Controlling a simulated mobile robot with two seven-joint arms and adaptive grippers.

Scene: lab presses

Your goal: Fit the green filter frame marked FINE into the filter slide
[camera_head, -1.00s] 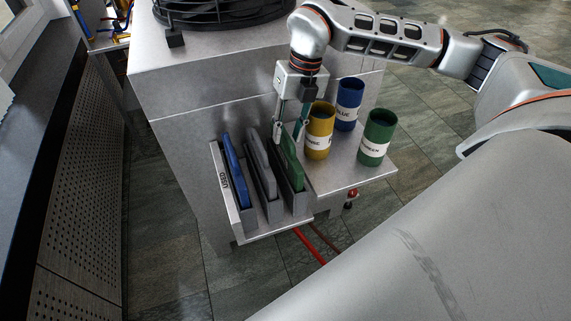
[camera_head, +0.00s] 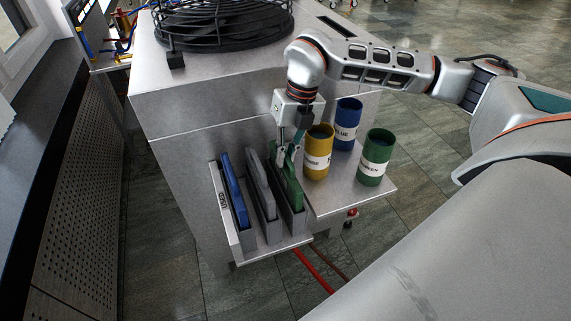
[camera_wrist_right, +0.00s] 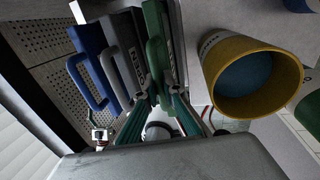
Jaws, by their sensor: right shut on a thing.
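The green filter frame (camera_head: 289,186) stands upright in the rightmost slot of a grey rack (camera_head: 246,236) on the machine's side shelf. In the right wrist view the green frame (camera_wrist_right: 157,40) has a handle that reaches down between my fingers. My right gripper (camera_head: 288,160) is shut on the upper part of this frame, and its fingertips also show in the right wrist view (camera_wrist_right: 160,103). A grey frame (camera_head: 261,184) and a blue frame (camera_head: 233,188) stand in the slots to its left. The lettering on the green frame is not readable. I cannot make out the filter slide. My left gripper is not in view.
Yellow (camera_head: 318,153), blue (camera_head: 347,124) and green (camera_head: 376,158) labelled cups stand on the shelf just right of the rack. A round black fan grille (camera_head: 225,22) sits on top of the machine. A red hose hangs below the shelf.

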